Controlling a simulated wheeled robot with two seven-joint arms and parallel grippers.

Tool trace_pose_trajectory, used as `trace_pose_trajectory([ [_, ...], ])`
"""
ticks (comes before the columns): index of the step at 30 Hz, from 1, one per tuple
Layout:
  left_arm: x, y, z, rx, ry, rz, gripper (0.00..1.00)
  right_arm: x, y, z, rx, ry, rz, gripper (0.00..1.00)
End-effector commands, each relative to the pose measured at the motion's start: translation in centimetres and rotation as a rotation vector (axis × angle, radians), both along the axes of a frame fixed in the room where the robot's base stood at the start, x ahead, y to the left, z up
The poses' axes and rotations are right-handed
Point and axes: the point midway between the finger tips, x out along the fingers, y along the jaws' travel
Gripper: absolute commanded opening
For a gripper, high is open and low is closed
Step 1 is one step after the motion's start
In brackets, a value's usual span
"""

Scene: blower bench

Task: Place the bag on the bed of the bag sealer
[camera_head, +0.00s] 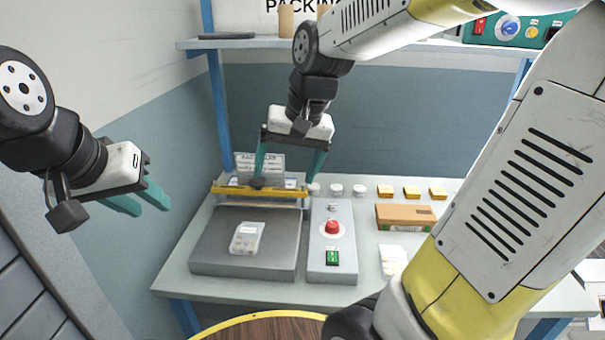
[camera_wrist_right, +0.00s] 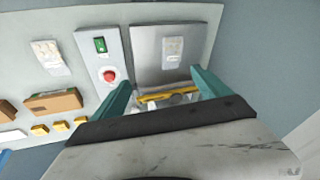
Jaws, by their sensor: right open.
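The bag sealer has a flat grey bed (camera_head: 207,250) with a yellow sealing bar (camera_head: 232,190) raised at its back. A small clear bag (camera_head: 246,238) with pale contents lies on the bed; it also shows in the right wrist view (camera_wrist_right: 173,46). My right gripper (camera_head: 287,180) is open and empty, above the back of the sealer near the yellow bar, apart from the bag. In the right wrist view its fingers (camera_wrist_right: 157,90) stand on either side of the bar. My left gripper (camera_head: 152,208) is open and empty at the left, away from the table.
Beside the bed is a control box (camera_head: 320,262) with a red button (camera_head: 332,228) and green switch. A second bag (camera_head: 393,262) lies right of it. A brown carton (camera_head: 404,217), several yellow blocks and white round items stand behind. A shelf (camera_head: 240,43) crosses the back.

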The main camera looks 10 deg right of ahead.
Motion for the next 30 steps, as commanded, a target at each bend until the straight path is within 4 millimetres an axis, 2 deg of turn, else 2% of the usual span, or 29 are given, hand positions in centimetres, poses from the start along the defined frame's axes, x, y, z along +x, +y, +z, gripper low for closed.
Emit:
trace_pose_trajectory([
  [1,0.0,0.0,0.0,0.0,0.0,0.0,0.36,-1.7,-1.1,1.0,0.003,-0.053,0.012,0.87],
  [3,0.0,0.0,0.0,0.0,0.0,0.0,0.36,-3.8,-2.1,1.7,-0.003,-0.114,0.04,0.87],
  [6,0.0,0.0,0.0,0.0,0.0,0.0,0.36,-6.3,-3.2,2.2,-0.024,-0.192,0.073,0.87],
  [11,0.0,0.0,0.0,0.0,0.0,0.0,0.36,-8.7,-4.1,2.3,-0.058,-0.268,0.105,0.87],
  [15,0.0,0.0,0.0,0.0,0.0,0.0,0.36,-9.4,-4.3,2.3,-0.072,-0.29,0.117,0.87],
  [30,0.0,0.0,0.0,0.0,0.0,0.0,0.36,-9.3,-4.3,2.3,-0.072,-0.291,0.117,0.87],
])
